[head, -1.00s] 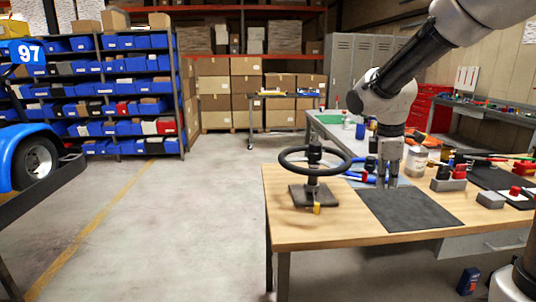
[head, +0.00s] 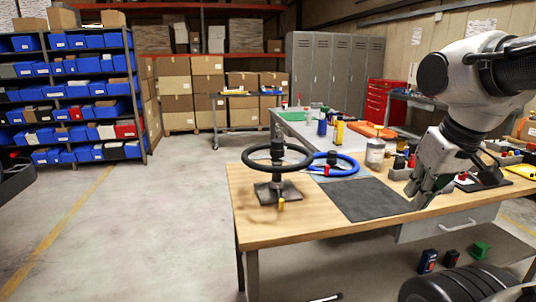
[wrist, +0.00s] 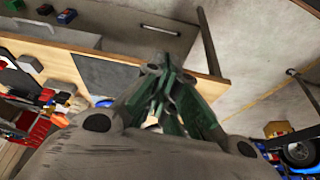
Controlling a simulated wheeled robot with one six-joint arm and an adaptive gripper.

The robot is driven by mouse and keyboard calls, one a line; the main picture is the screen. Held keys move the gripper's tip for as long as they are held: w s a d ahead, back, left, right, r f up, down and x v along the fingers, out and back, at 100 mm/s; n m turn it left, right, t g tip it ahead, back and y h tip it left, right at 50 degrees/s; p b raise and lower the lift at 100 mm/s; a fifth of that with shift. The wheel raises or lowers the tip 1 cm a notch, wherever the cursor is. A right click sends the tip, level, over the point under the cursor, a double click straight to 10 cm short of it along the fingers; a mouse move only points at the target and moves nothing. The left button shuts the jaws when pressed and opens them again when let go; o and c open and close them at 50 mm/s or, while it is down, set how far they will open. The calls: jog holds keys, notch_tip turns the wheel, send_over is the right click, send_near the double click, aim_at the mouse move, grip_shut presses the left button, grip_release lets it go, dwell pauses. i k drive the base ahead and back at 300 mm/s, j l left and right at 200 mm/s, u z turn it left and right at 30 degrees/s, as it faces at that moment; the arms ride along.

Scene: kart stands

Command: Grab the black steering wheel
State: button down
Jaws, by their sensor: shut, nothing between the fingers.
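The black steering wheel (head: 256,148) is mounted on a dark stand with a square base plate (head: 273,197) near the left end of the wooden workbench (head: 300,222). My gripper (head: 420,203) is shut and empty near the bench's front edge, to the right of the dark mat and well apart from the wheel. In the wrist view my gripper (wrist: 165,75) shows its green-grey fingers closed together. I cannot make out the black wheel in the wrist view.
A blue ring (head: 350,160) lies behind the black wheel. A dark mat (head: 365,200) lies on the bench right of the stand. A can (head: 375,153) and small parts stand farther back. A drawer (head: 450,224) hangs under the bench. The floor (head: 165,220) at left is clear.

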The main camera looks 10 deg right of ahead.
aim_at(277, 146)
jog(key=i+j, duration=0.3)
jog(key=i, duration=0.15)
jog(key=i+j+u, duration=0.15)
jog(key=i, duration=0.3)
jog(key=j, duration=0.1)
